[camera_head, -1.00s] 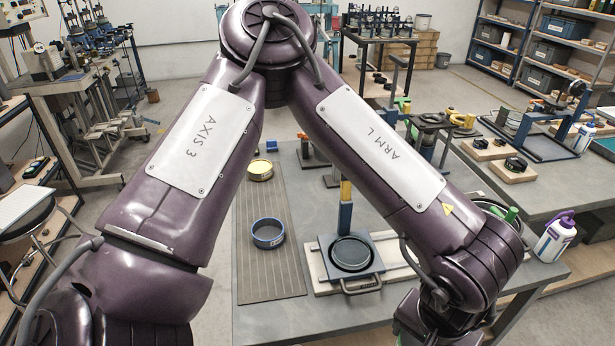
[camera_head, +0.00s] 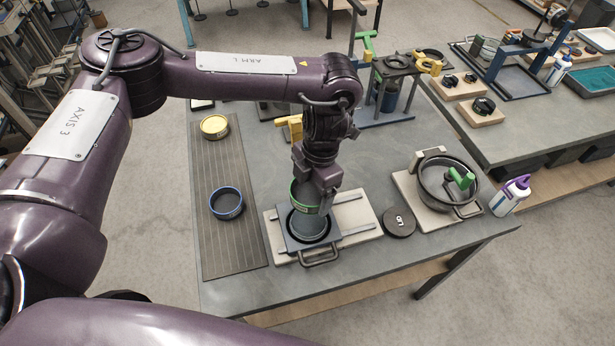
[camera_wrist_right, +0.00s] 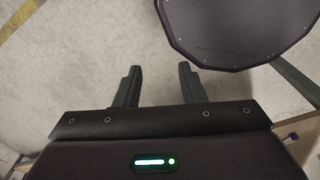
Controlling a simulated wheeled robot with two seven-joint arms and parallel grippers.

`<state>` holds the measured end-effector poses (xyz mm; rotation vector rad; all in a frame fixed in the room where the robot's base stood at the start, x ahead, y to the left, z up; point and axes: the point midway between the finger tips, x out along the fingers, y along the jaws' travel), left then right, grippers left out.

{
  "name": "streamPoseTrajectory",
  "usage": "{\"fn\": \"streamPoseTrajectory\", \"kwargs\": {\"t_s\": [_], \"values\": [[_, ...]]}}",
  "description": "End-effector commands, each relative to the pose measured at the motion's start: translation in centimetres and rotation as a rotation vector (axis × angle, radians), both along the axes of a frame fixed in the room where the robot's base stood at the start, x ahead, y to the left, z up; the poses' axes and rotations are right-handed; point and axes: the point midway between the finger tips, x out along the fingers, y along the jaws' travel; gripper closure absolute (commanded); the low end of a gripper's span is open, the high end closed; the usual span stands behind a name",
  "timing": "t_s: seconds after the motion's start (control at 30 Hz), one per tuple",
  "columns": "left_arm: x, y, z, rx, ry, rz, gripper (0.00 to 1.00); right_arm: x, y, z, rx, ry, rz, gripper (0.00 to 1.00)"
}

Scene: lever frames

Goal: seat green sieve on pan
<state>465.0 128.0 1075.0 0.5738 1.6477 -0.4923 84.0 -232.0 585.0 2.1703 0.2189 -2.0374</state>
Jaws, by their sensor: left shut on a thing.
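The green sieve (camera_head: 305,195) is a short ring with a green rim, held in my left gripper (camera_head: 319,200). The gripper points down and is shut on the sieve's side. The sieve is directly over the dark round pan (camera_head: 311,231), which sits on a blue-grey plate with a front handle. From this angle I cannot tell whether sieve and pan touch. The gripper's fingertips partly cover the sieve. My right gripper (camera_wrist_right: 158,86) shows in the right wrist view, with its two fingers apart and nothing between them.
A blue sieve (camera_head: 227,203) and a yellow one (camera_head: 214,126) stand on a ribbed mat (camera_head: 216,255) at the left. A black lid-like disc (camera_head: 398,223), a large pot (camera_head: 430,190) and a white bottle (camera_head: 508,197) are at the right. The table's front strip is clear.

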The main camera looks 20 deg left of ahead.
Motion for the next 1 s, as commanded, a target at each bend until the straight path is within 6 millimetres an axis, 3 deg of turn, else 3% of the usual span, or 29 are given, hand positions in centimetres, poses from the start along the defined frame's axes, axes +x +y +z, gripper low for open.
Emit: {"fn": "streamPoseTrajectory", "kwargs": {"t_s": [0.13, 0.37, 0.77, 1.0], "values": [[-0.1, 0.7, -0.1, -0.002, 0.000, 0.128, 0.45, 0.7, -0.1, 0.6, -0.001, -0.010, 0.001, 0.64], [-0.1, 0.8, -1.1, -0.001, -0.002, 0.146, 0.45, 3.6, 0.1, -0.1, 0.003, -0.053, 0.001, 0.64], [-0.1, 0.7, -4.9, -0.001, -0.002, 0.141, 0.45, 1.7, 0.1, -3.9, 0.001, -0.026, 0.002, 0.64], [-0.1, 0.7, -7.2, -0.001, -0.002, 0.142, 0.45, 1.7, 0.1, -5.7, 0.001, -0.024, 0.002, 0.64]]}}
